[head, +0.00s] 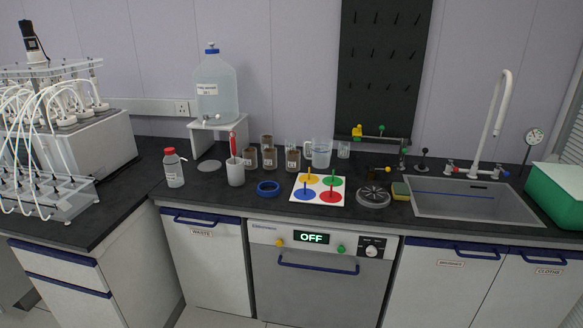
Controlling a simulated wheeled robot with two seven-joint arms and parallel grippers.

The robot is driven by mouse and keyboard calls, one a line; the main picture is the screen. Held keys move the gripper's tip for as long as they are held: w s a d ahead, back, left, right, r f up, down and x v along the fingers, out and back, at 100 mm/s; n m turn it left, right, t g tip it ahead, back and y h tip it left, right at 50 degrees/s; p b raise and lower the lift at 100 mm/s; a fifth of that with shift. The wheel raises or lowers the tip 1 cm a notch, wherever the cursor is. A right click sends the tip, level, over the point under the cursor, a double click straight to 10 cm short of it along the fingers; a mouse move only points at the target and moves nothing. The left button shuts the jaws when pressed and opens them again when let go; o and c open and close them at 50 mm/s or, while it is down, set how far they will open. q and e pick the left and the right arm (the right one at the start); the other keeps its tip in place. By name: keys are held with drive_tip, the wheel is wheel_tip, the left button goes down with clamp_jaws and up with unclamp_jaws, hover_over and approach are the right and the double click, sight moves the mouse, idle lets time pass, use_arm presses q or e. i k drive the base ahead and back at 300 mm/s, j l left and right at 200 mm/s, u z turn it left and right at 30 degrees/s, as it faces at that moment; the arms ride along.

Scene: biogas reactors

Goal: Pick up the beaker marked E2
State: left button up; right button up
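Several small glass beakers with brown contents and white labels stand in a group at the middle back of the dark counter. One beaker (250,158) is at the left, one (270,158) beside it, and one (292,159) at the right. Another beaker (267,141) stands behind them, partly hidden. The label writing is too small for me to read, so I cannot tell which one is marked E2. Neither of my grippers is in view.
A white cup (236,174) holding a red item and a blue ring (268,188) are in front of the beakers. A clear pitcher (321,155) and a white board with coloured discs (343,190) are to the right. A white-and-red bottle (174,170) stands left.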

sight(270, 153)
drive_tip(key=i+j+u, duration=0.1)
drive_tip(key=i+j, duration=0.2)
drive_tip(key=i, duration=0.3)
drive_tip(key=i+j+u, duration=0.15)
drive_tip(key=i, duration=0.5)
drive_tip(key=i+j+u, duration=0.1)
drive_tip(key=i+j, duration=0.2)
drive_tip(key=i, duration=0.35)
drive_tip(key=i+j+u, duration=0.1)
drive_tip(key=i, duration=0.55)
